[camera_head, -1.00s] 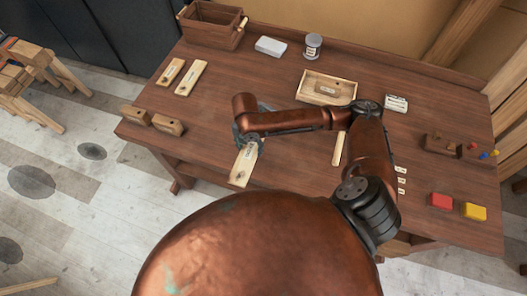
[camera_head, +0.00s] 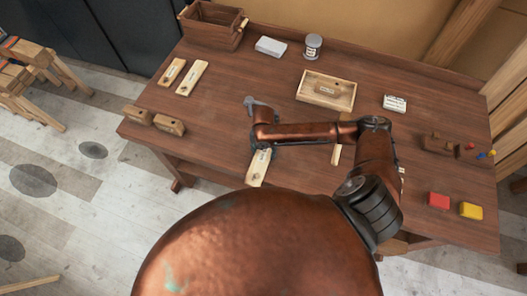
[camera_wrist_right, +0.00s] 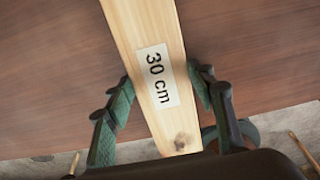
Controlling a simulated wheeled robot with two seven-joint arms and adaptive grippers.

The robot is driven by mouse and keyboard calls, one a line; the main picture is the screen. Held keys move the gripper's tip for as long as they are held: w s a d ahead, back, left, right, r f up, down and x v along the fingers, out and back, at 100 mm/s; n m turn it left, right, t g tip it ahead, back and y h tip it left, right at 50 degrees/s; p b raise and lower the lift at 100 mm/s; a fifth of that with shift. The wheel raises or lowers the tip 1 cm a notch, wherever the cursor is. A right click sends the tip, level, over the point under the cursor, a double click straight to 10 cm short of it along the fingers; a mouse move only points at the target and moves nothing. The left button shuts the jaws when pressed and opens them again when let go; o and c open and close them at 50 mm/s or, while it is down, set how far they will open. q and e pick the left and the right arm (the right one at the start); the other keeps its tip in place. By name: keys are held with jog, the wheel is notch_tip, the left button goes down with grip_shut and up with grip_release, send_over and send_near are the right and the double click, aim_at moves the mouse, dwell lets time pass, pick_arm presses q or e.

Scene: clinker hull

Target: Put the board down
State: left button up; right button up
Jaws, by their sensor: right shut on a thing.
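The board is a pale wooden strip labelled "30 cm" (camera_wrist_right: 157,80). My right gripper (camera_wrist_right: 163,85) is shut on it, one dark finger on each side. In the head view the board (camera_head: 258,169) extends from under my right gripper (camera_head: 265,147) toward the front edge of the workbench (camera_head: 215,145). The wrist hides its far end. I cannot tell whether the board touches the bench top. My left gripper is not in view.
Two pale labelled boards (camera_head: 191,78) lie at the left, with brown wooden blocks (camera_head: 169,124) at the front left edge. A shallow tray (camera_head: 349,99) stands behind my arm. Red (camera_head: 438,201) and yellow (camera_head: 472,211) blocks lie at the right. Bench top left of my gripper is clear.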

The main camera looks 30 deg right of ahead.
aim_at(263, 154)
jog(key=shift+f, duration=0.15)
jog(key=o, duration=1.3)
notch_tip(263, 154, up, 12)
jog(key=b, duration=0.1)
jog(key=shift+r, duration=0.2)
